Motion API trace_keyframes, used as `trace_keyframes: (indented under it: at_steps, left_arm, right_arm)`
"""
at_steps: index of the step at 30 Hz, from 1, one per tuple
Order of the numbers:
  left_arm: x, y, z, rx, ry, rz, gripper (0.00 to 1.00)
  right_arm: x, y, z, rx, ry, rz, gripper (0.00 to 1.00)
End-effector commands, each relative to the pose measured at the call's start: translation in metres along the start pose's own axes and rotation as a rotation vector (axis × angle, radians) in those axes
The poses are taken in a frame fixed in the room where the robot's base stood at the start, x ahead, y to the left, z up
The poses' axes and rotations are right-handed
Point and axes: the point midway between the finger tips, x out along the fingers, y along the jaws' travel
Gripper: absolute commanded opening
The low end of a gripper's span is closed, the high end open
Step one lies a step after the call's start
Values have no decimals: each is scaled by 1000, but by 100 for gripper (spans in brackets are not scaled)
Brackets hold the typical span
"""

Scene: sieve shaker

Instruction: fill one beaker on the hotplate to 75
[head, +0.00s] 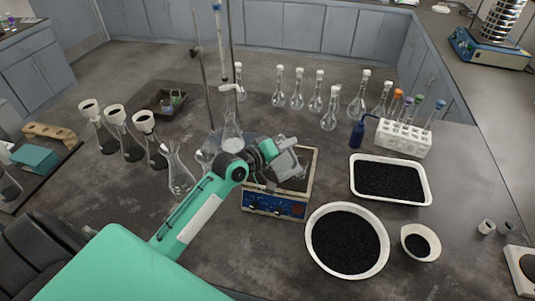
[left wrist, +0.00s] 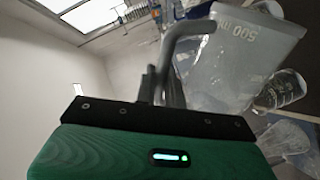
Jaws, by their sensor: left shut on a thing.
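The hotplate (head: 275,207), with a blue front panel and knobs, stands in the middle of the bench. My left gripper (head: 272,158) is over its back left part, shut on a clear glass beaker (head: 290,162). The beaker looks tilted in the head view. In the left wrist view this beaker (left wrist: 240,60) shows a 500 ml mark and is beside my fingers (left wrist: 172,70). I cannot tell its liquid level or whether it touches the plate. My right gripper is not in view.
A flask (head: 232,138) stands below the burette, behind my arm. Another flask (head: 181,178) is left of the arm. A white bowl (head: 314,256) and white tray (head: 425,199) of black grains are right of the hotplate. Several flasks (head: 297,100) line the back.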

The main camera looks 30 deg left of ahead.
Motion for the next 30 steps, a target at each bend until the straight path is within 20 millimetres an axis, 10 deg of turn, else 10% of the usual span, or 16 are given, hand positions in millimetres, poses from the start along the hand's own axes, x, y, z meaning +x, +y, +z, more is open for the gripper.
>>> trace_keyframes:
  at_steps: [7,13,30]
  left_arm:
    - [0,2,0,8,2,2,0]
    - [-8,37,18,380,75,3,0]
    - [-6,30,65,681,135,3,0]
  right_arm:
    - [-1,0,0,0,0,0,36]
    - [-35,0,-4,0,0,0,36]
    - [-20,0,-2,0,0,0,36]
